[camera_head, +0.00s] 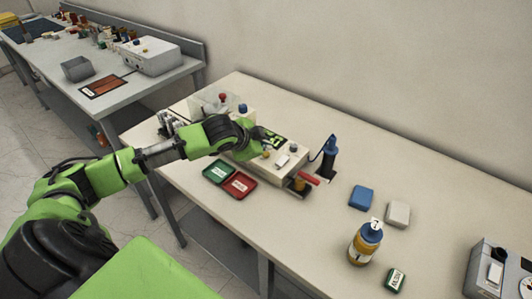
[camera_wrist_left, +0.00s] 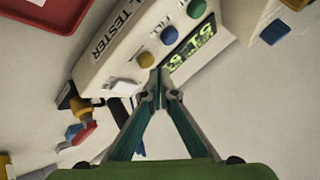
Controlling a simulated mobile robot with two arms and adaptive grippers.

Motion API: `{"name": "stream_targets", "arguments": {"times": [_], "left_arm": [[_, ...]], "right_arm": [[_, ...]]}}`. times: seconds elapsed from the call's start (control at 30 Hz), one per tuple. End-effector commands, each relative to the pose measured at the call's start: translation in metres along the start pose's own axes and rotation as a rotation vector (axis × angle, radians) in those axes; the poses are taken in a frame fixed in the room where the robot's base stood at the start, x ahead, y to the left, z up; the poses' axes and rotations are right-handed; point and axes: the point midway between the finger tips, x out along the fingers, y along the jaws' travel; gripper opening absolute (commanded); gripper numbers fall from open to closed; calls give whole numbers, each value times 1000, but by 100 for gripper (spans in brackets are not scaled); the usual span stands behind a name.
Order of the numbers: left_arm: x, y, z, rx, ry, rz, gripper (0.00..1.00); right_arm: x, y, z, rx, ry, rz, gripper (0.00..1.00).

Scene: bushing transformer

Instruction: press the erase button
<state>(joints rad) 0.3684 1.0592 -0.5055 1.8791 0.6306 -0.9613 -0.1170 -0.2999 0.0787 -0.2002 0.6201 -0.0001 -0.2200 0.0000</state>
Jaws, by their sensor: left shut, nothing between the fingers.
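The tester (camera_wrist_left: 112,62) is a cream box with a lit green display (camera_wrist_left: 192,50). In the left wrist view its face carries a cream button (camera_wrist_left: 122,88), a yellow button (camera_wrist_left: 146,60), a blue button (camera_wrist_left: 169,35) and a green button (camera_wrist_left: 196,9). I cannot read which one is marked erase. My left gripper (camera_wrist_left: 158,88) is shut and empty, its fingertips just beside the yellow button and the display's lower end; contact cannot be told. In the head view the tester (camera_head: 302,166) stands on the bench, partly hidden by my left arm. My right gripper is not in view.
Green and red trays (camera_head: 239,184) lie in front of the tester. A blue-black tool (camera_head: 328,158) stands to its right, with blue (camera_head: 361,197) and white (camera_head: 398,213) blocks and a yellow bottle (camera_head: 365,245) further right. The bench's right middle is mostly clear.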

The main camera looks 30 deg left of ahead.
Motion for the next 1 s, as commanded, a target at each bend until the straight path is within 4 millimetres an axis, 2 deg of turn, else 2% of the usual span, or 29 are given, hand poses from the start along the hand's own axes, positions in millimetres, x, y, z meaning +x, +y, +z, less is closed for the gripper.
{"name": "stream_targets", "arguments": {"times": [1.0], "left_arm": [[8,6,6,0,-1,1,0]], "right_arm": [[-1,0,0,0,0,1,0]]}}
